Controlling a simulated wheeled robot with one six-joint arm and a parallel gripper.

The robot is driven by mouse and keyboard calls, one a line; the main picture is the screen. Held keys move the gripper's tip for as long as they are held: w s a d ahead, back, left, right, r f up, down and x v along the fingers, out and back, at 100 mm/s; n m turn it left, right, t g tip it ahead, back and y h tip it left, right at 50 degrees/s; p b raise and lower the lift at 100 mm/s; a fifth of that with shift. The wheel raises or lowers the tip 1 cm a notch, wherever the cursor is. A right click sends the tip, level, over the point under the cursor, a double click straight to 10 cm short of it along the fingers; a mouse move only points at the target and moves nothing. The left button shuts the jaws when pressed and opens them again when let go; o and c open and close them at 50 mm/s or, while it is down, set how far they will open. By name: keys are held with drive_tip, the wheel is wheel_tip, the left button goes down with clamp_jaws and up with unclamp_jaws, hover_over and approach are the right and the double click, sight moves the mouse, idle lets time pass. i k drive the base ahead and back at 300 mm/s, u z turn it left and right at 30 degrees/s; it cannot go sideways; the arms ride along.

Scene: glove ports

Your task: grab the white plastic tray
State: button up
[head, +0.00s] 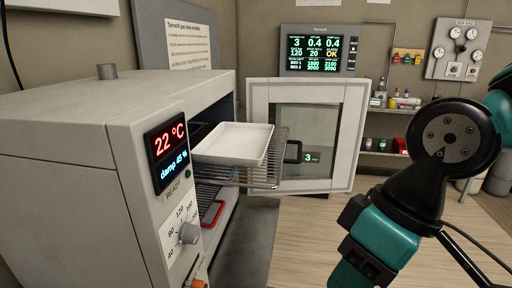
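The white plastic tray (236,142) is shallow and looks empty. It rests level on a wire rack (262,174) that sticks out of the open front of a grey oven-like cabinet. My arm is at the right side of the head view, apart from the tray. My gripper's fingers do not show in this view.
The cabinet (70,150) fills the left, with a display reading 22 °C. Its windowed door (305,135) stands open just behind and right of the rack. A red-framed item (212,212) lies on a lower rack. Open floor (310,240) shows between cabinet and arm.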

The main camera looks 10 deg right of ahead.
sight(245, 145)
drive_tip(key=u, duration=1.95)
drive_tip(key=k, duration=0.7)
drive_tip(key=z, duration=1.6)
drive_tip(key=i, duration=0.5)
drive_tip(key=z, duration=1.4)
drive_tip(key=i, duration=0.95)
drive_tip(key=u, duration=0.2)
